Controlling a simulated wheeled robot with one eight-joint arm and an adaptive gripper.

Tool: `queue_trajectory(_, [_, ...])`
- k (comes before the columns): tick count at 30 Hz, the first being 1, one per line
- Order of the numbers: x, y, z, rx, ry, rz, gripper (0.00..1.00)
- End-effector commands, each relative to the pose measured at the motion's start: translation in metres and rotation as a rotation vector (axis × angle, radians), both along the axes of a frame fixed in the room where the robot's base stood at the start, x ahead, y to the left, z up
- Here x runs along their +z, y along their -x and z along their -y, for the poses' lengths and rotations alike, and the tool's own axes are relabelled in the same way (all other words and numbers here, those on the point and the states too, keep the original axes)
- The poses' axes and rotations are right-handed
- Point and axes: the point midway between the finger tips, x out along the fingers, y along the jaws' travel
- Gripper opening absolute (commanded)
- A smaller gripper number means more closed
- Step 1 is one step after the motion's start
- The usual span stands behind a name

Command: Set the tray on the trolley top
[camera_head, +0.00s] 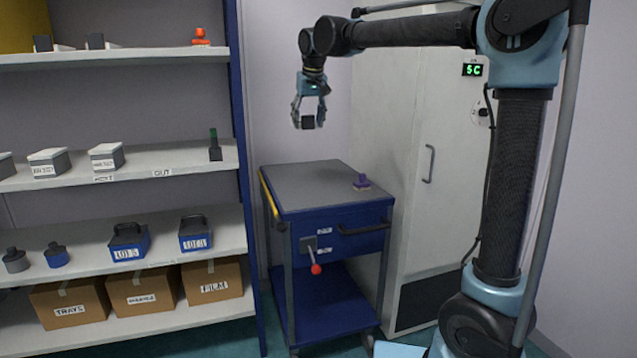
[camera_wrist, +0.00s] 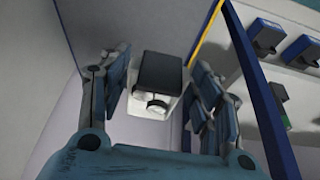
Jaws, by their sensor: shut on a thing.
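My gripper (camera_head: 309,120) hangs high above the trolley, in front of the wall, pointing down. It is shut on a small dark block (camera_head: 308,122). In the wrist view this block (camera_wrist: 160,70) sits between the fingers, with a pale part carrying a round detail beside it. I cannot tell whether this is the tray itself or part of it. The trolley top (camera_head: 305,184) is grey, over a blue drawer body, well below my gripper and apart from the held block. Its middle and left are bare.
A red-knobbed lever (camera_head: 315,268) sticks out in front. Shelves with labelled boxes and blue trays (camera_head: 129,241) stand left. A tall white cabinet (camera_head: 410,110) stands behind right.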

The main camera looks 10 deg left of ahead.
Motion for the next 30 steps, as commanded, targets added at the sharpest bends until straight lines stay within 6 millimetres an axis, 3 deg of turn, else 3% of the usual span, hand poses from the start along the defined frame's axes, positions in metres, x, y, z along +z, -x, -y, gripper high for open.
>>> queue_trajectory(3, [-0.047, -0.010, 0.001, 0.000, 0.000, 0.000, 0.30])
queue_trajectory(9, [-0.109, -0.018, 0.008, 0.003, -0.001, -0.001, 0.30])
queue_trajectory(24, [-0.183, -0.020, 0.014, 0.004, -0.001, 0.001, 0.30])
queue_trajectory(30, [-0.202, -0.020, 0.015, 0.004, -0.001, 0.001, 0.30])
